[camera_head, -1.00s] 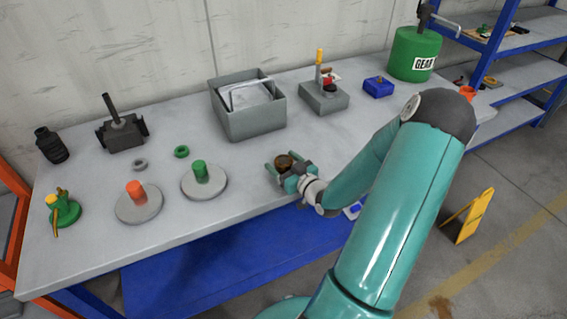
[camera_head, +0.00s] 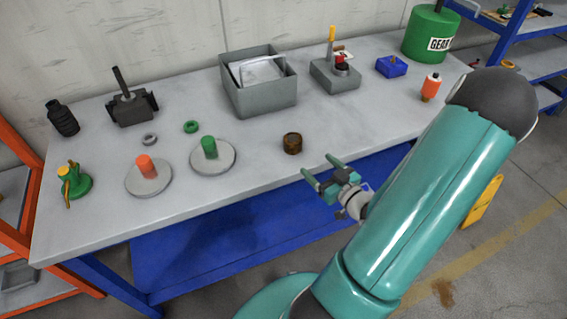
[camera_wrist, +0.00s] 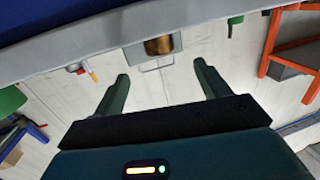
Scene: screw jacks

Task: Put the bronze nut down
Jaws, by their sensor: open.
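The bronze nut (camera_head: 292,143) stands alone on the grey workbench (camera_head: 330,120), right of the green peg plate and a little in from the front edge. In the wrist view the nut (camera_wrist: 159,45) shows at the bench edge, ahead of the fingers and apart from them. My gripper (camera_head: 318,170) is open and empty. It is off the front edge of the bench, to the right of and nearer than the nut. In the wrist view its two fingers (camera_wrist: 160,85) are spread wide with nothing between them.
A plate with an orange peg (camera_head: 148,178) and a plate with a green peg (camera_head: 212,155) stand left of the nut. A grey ring (camera_head: 149,140) and a green ring (camera_head: 191,127) lie behind them. A grey bin (camera_head: 262,95) stands at the back.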

